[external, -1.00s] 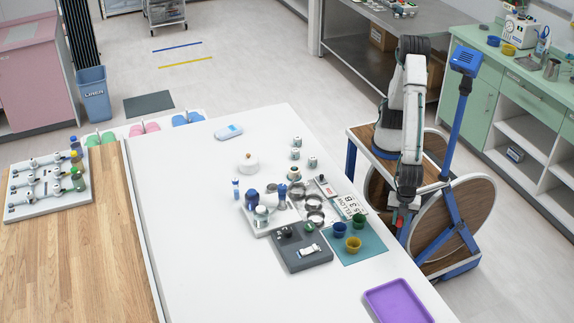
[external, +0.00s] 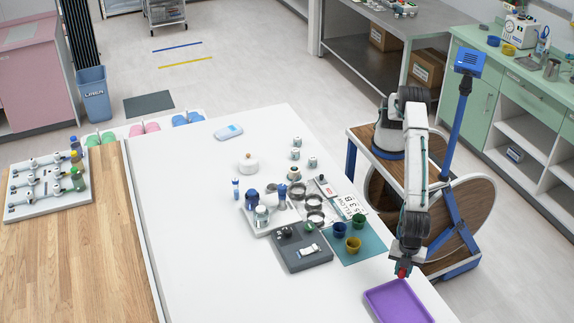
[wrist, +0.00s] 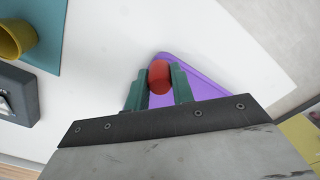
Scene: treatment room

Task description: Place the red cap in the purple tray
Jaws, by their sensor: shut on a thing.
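The red cap (wrist: 159,76) is held between the two green fingers of my gripper (wrist: 158,84) in the wrist view. In the external view the cap (external: 402,271) shows just below my gripper (external: 404,262), close to the tray's back edge. The purple tray (external: 398,302) lies flat at the table's near right corner and looks empty in the external view. In the wrist view the tray (wrist: 205,86) is partly hidden behind my gripper and the cap. The cap appears above the table; its exact height over the tray is hard to tell.
A teal mat (external: 372,250) with blue, green and yellow cups (external: 353,244) lies left of my gripper. A dark grey tray (external: 302,262) stands beside it. White tabletop (external: 270,300) is clear left of the purple tray.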

